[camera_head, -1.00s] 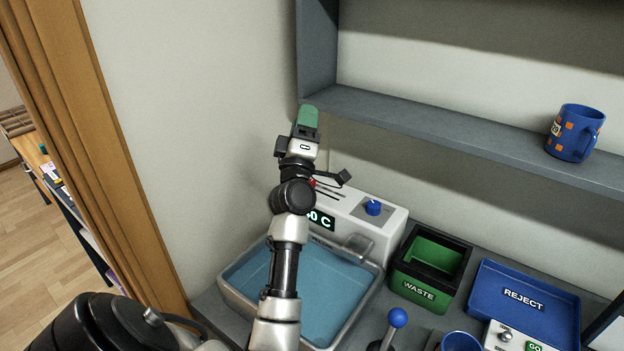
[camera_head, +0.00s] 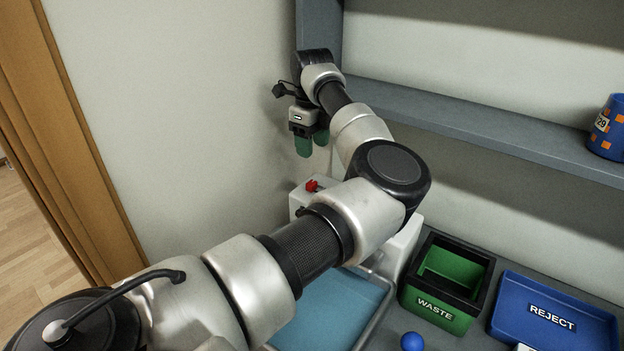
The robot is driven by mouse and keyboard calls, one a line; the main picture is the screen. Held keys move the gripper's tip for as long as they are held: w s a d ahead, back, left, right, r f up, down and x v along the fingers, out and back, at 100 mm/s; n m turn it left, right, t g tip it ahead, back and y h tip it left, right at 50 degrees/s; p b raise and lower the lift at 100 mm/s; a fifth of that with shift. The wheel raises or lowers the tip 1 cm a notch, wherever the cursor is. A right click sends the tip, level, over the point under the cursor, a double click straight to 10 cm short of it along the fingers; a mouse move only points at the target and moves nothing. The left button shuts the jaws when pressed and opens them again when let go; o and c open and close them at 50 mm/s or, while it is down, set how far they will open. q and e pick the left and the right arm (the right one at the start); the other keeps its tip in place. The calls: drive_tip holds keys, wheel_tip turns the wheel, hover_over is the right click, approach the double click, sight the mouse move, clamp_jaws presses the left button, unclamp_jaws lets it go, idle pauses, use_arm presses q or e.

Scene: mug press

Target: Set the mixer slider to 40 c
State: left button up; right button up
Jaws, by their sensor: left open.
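The mixer unit (camera_head: 403,248) is a white box behind the blue water basin (camera_head: 340,309). My left arm crosses in front of it and hides its display and blue knob. A red slider handle (camera_head: 312,186) shows on the top of the unit at its left end. My left gripper (camera_head: 312,146), with green fingertips, is open and points down. It hangs above the red handle, apart from it, and holds nothing. My right gripper is not in view.
A green and black waste bin (camera_head: 447,283) and a blue reject tray (camera_head: 553,311) stand to the right. A blue ball-topped lever (camera_head: 412,341) is at the bottom. A grey shelf (camera_head: 480,125) runs above, with a blue and orange mug (camera_head: 608,128) at its right.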

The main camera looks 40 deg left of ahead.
sight(312, 182)
use_arm(q)
wheel_tip(312, 182, down, 9)
drive_tip(key=p, duration=0.2)
drive_tip(key=shift+a+r+p, duration=0.1)
drive_tip(key=shift+r+p, duration=0.05)
drive_tip(key=shift+p, duration=0.25)
drive_tip(key=shift+f, duration=0.8)
drive_tip(key=shift+c, duration=0.4)
clamp_jaws()
